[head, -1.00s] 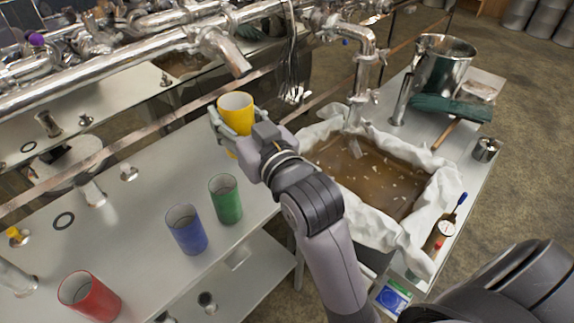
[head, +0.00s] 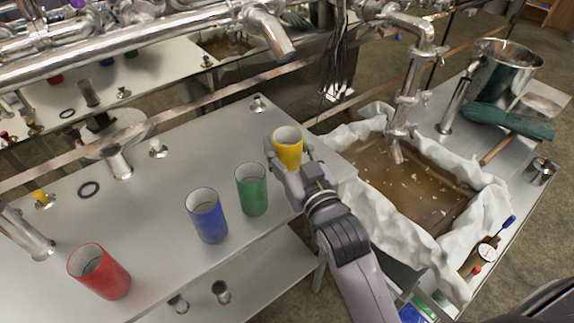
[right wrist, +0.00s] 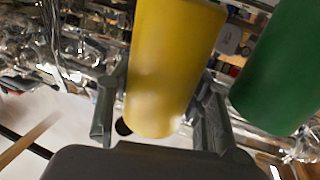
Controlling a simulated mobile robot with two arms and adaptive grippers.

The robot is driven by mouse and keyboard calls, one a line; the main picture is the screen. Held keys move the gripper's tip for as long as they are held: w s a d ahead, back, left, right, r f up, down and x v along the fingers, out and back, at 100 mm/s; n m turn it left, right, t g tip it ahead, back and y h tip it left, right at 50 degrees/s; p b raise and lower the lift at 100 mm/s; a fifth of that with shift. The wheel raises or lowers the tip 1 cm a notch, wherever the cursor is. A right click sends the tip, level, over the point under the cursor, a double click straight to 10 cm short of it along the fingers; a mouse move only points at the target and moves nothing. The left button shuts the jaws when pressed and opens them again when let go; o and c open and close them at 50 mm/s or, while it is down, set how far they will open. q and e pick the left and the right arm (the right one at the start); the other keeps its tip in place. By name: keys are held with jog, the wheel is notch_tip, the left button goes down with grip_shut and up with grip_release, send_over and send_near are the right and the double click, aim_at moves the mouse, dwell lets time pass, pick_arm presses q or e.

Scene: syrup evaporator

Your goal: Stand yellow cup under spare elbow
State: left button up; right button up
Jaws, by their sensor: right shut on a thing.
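The yellow cup (head: 288,150) is upright between the fingers of my right gripper (head: 288,158), which is shut on it. It is over the right end of the metal table, right of the green cup; I cannot tell whether its base touches the table. In the right wrist view the yellow cup (right wrist: 172,70) fills the space between the fingers (right wrist: 162,115). An open-ended pipe elbow (head: 268,32), apparently the spare elbow, points down above and behind the cup in the head view. My left gripper is out of view.
A green cup (head: 251,190), a blue cup (head: 207,216) and a red cup (head: 99,272) stand on the metal table (head: 150,215). A cloth-lined pan (head: 470,240) of brown liquid is to the right, under another elbow (head: 418,32). The table behind the cups is mostly clear.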

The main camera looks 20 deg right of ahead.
aim_at(287, 164)
notch_tip(287, 164, down, 4)
jog(key=shift+r+b, duration=0.15)
jog(key=shift+b, duration=0.15)
jog(key=shift+f, duration=0.4)
jog(key=shift+f, duration=0.2)
jog(key=o, duration=1)
jog(key=shift+r, duration=0.1)
